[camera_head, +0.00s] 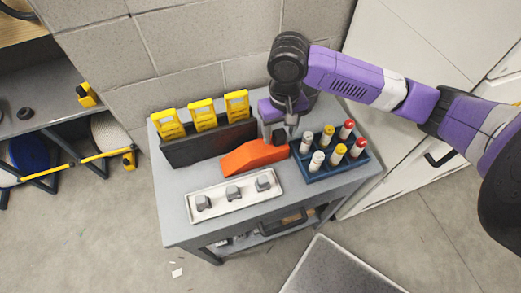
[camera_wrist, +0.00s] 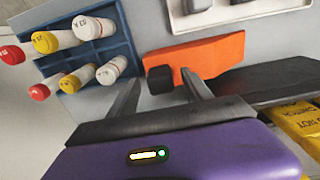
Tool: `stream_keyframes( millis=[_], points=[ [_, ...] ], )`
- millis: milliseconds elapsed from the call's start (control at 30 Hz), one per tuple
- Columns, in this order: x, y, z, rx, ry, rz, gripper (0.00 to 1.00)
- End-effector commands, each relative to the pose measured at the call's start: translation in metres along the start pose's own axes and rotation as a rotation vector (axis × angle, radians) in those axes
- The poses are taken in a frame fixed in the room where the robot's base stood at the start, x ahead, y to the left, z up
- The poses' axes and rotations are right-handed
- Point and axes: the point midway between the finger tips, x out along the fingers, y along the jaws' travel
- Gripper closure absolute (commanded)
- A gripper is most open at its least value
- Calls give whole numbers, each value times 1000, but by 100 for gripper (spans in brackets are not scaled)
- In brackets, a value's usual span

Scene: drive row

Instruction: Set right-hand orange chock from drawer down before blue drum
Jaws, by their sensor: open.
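One orange chock (camera_head: 254,156), wedge-shaped with a dark block at one end, lies on top of the grey cart (camera_head: 180,215). It also shows in the wrist view (camera_wrist: 210,55). My gripper (camera_head: 281,132) is over the chock's right end. In the wrist view my open gripper (camera_wrist: 160,90) has one finger on either side of the dark block; I cannot tell whether they touch it. A blue round thing, probably the blue drum (camera_head: 30,152), is partly hidden at the far left, behind a yellow-and-black bar.
A blue rack (camera_head: 322,178) of white tubes with red and yellow caps stands right of the chock. A white tray (camera_head: 220,207) with grey pieces lies in front. A black holder (camera_head: 205,148) with yellow tags (camera_head: 203,114) stands behind.

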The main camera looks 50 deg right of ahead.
Motion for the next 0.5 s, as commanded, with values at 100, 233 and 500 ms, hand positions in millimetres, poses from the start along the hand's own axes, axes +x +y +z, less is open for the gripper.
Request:
stream_keyframes(
  millis=[100, 233, 500],
  points=[
    [3, 0, 0, 0, 1, -1, 42],
    [3, 0, 0, -1, 1, -1, 42],
    [3, 0, 0, -1, 1, -1, 91]
  ],
)
